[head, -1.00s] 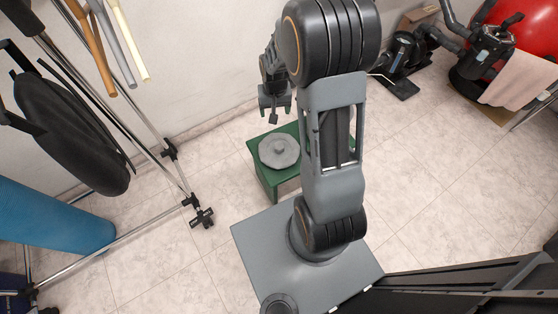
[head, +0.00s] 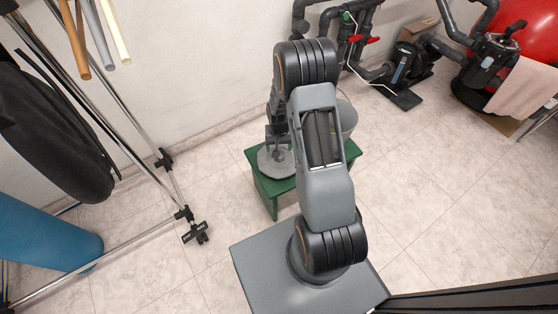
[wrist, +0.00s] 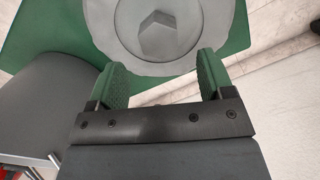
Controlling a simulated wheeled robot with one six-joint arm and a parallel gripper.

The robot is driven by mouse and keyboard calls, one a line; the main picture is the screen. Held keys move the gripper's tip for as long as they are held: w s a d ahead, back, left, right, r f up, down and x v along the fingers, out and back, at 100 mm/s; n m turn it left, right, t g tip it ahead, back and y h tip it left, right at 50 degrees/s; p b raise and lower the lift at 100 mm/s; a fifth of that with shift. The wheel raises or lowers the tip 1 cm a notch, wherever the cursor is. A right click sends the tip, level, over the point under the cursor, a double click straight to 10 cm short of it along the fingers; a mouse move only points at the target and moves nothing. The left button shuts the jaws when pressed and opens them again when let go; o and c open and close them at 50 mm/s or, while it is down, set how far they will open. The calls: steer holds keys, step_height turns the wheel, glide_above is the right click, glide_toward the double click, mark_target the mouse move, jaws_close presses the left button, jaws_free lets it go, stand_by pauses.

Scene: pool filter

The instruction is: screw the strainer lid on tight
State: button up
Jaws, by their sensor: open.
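A grey, many-sided lid with a raised hexagonal knob lies on a green stool (head: 262,185); I take this lid (head: 268,168) to be the strainer lid. In the wrist view the lid (wrist: 215,28) fills the top, with its knob (wrist: 168,32) near the middle. My gripper (head: 279,147) is above the lid in the head view and hides part of it. In the wrist view my gripper (wrist: 162,68) is open and empty; its green fingertips lie on either side of the near part of the lid, short of the knob. Contact cannot be told.
A grey bucket (head: 347,117) stands on the stool right of the lid, partly behind my arm. Dark pipes and a pump (head: 405,65) stand along the wall. A black canister (head: 488,58) is farther right. A metal rack (head: 140,125) stands left. Floor between is clear.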

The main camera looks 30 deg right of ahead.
step_height(320, 180, down, 5)
steer(key=b, duration=0.2)
steer(key=shift+f+b, duration=0.1)
steer(key=shift+b, duration=0.2)
steer(key=shift+c, duration=0.3)
steer(key=c, duration=1.1)
